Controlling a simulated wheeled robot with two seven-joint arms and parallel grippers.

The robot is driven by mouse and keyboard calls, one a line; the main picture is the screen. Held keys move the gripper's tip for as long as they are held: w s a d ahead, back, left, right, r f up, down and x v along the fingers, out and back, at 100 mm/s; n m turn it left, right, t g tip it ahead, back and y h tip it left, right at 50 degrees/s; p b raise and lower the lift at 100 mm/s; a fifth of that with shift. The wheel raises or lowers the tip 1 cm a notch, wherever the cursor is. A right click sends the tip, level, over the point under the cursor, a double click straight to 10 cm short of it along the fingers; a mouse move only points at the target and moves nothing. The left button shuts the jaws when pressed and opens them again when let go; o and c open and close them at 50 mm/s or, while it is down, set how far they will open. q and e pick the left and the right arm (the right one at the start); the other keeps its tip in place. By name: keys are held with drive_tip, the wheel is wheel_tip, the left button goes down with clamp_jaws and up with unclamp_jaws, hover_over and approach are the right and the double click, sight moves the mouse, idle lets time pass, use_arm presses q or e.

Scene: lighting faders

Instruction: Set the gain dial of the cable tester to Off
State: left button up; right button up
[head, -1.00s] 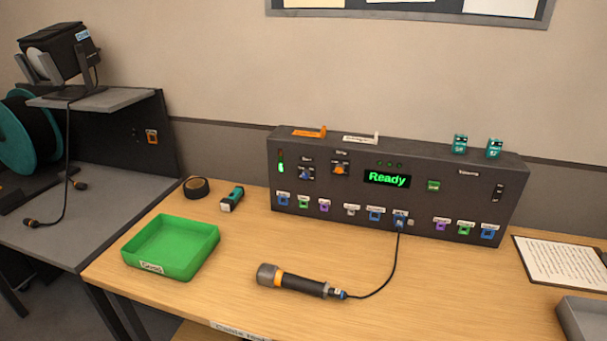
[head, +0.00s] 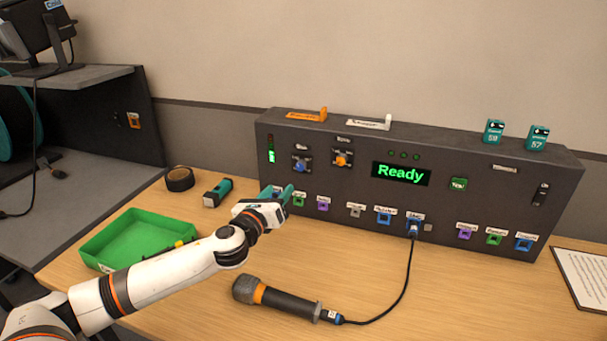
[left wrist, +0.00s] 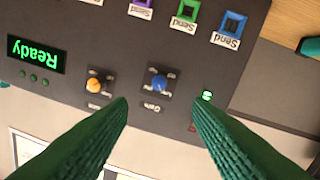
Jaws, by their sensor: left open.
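The cable tester (head: 470,200) is a dark grey box at the back of the table, its display showing green "Ready". Its gain dial (head: 301,165) is a blue knob on the left of the front panel. In the left wrist view, which is upside down, the gain dial (left wrist: 157,82) appears between and beyond the fingertips, above its "Gain" label. My left gripper (head: 278,193) is open and empty, in front of the panel and below the dial; it also shows in the left wrist view (left wrist: 160,104). The dial's setting is too small to read. My right gripper is not in view.
An orange dial (head: 342,158) sits just right of the gain dial. Several coloured sockets line the panel's lower edge. A microphone (head: 275,299) lies in front, its cable (head: 405,285) plugged into the tester. A green tray (head: 120,228) stands at left, partly behind my left arm.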

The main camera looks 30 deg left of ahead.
sight(299, 167)
use_arm(q)
drive_tip(key=w, duration=0.3)
drive_tip(key=w+a+p, duration=0.1)
drive_tip(key=w, duration=0.6)
drive_tip(key=shift+w+a+r, duration=0.15)
drive_tip(key=shift+w+a, duration=0.25)
drive_tip(key=shift+w, duration=0.35)
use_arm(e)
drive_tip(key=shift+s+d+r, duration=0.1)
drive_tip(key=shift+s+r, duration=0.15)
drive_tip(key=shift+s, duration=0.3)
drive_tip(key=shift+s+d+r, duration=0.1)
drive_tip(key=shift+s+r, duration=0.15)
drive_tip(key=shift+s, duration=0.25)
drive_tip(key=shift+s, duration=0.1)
use_arm(q)
drive_tip(key=c, duration=1)
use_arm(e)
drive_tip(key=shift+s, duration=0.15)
